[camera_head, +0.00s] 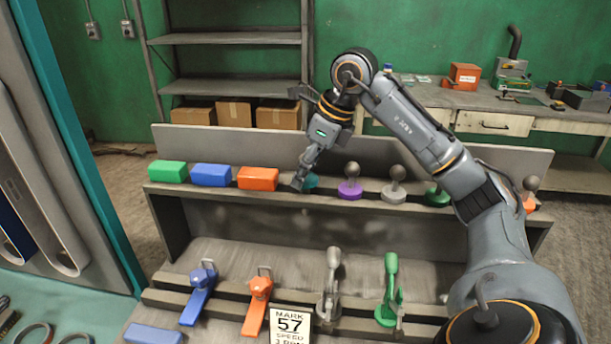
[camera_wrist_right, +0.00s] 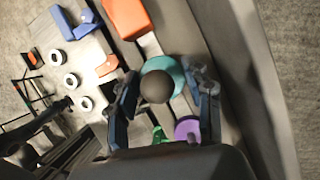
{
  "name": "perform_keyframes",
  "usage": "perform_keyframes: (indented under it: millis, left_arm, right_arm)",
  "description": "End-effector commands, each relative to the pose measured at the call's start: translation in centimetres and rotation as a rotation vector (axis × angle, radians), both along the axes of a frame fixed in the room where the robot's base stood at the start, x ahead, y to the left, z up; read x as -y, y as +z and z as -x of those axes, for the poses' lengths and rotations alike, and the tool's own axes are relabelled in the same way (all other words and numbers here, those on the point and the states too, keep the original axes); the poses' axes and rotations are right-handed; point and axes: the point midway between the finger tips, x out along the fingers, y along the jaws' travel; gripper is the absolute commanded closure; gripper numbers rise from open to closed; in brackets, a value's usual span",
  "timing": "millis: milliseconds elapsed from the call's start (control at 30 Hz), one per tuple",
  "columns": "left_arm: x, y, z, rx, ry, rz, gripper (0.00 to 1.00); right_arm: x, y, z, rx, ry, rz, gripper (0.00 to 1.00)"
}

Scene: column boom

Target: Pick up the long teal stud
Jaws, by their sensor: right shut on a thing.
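The teal stud (camera_head: 312,181) stands on the upper ledge of the rack, mostly hidden behind my right gripper (camera_head: 302,178) in the head view. In the right wrist view the stud shows as a round teal base (camera_wrist_right: 178,76) under a dark ball knob (camera_wrist_right: 156,87). The fingers of my right gripper (camera_wrist_right: 163,82) are on both sides of the knob, shut on the stud. I cannot tell whether its base still touches the ledge. My left gripper is not in view.
The purple stud (camera_head: 350,190) stands close on the right, then a grey stud (camera_head: 394,194) and a green stud (camera_head: 435,196). An orange block (camera_head: 258,179) is close on the left, beside a blue block (camera_head: 211,176). Several clamps, including a green one (camera_head: 390,290), line the lower ledge.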

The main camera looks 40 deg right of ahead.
Motion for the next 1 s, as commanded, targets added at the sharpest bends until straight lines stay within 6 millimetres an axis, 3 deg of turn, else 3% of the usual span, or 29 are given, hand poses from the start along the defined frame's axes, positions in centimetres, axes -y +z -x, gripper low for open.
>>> perform_keyframes:
  millis: [467,700,1000]
  left_arm:
    - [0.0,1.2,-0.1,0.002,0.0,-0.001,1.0]
    - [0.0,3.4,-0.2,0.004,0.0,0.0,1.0]
    - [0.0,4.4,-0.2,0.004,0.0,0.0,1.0]
  right_arm:
    - [0.0,8.5,-0.1,0.007,0.002,-0.003,0.82]
    - [0.0,13.3,0.0,0.005,0.0,0.0,0.82]
    - [0.0,15.8,0.0,0.003,0.0,-0.001,0.82]
